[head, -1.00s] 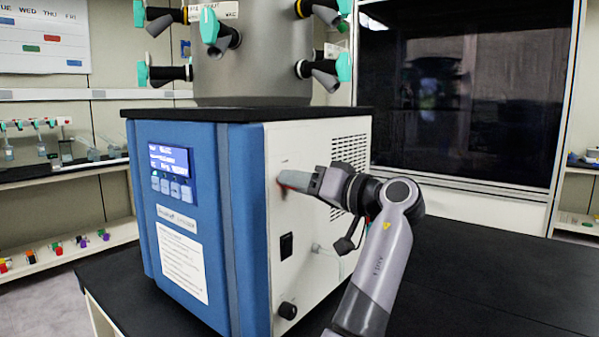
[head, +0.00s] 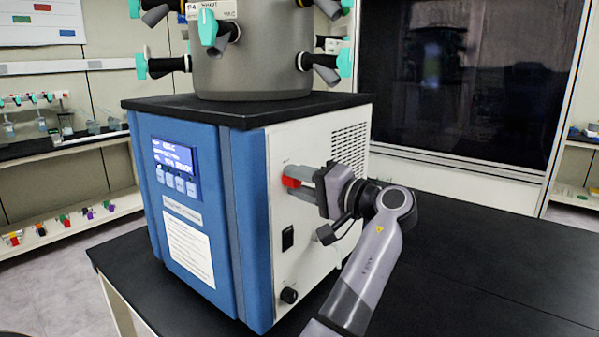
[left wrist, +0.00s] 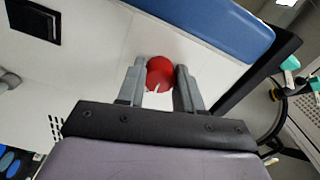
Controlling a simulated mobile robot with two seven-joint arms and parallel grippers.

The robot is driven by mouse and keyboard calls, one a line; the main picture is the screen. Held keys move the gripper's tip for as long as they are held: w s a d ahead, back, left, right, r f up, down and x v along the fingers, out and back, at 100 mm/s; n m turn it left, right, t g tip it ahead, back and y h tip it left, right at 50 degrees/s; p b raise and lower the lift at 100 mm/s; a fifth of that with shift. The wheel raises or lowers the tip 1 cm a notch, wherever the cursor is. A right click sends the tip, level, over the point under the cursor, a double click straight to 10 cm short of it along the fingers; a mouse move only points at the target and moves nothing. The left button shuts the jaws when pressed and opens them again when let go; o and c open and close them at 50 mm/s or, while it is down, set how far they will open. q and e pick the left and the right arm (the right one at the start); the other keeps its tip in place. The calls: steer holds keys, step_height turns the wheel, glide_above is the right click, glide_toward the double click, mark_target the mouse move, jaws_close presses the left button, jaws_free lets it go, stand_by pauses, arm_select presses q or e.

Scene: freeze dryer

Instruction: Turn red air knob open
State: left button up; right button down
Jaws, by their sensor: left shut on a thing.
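The red air knob (head: 291,182) is on the white side panel of the blue and white freeze dryer (head: 233,205). It also shows as a round red knob in the left wrist view (left wrist: 160,73). My left gripper (head: 296,179) is at the panel, with one finger above the knob and one below it in the head view. In the left wrist view its two grey fingers (left wrist: 161,72) sit on either side of the knob, shut on it. The fingers cover part of the knob. My right gripper is not in view.
A black rocker switch (head: 287,238) and a black round knob (head: 289,295) are lower on the same panel. The grey chamber (head: 250,60) with teal-handled valves stands on top. The black bench top (head: 470,260) is clear at right.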

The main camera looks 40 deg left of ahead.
arm_select(q)
steer(key=shift+m, duration=0.3)
stand_by(0.4)
steer(key=o, duration=1)
steer(key=shift+o, duration=0.2)
steer(key=shift+d, duration=0.1)
steer(key=d+b, duration=0.1)
steer(key=d, duration=0.6)
steer(key=shift+w+b, duration=0.3)
steer(key=shift+w, duration=0.1)
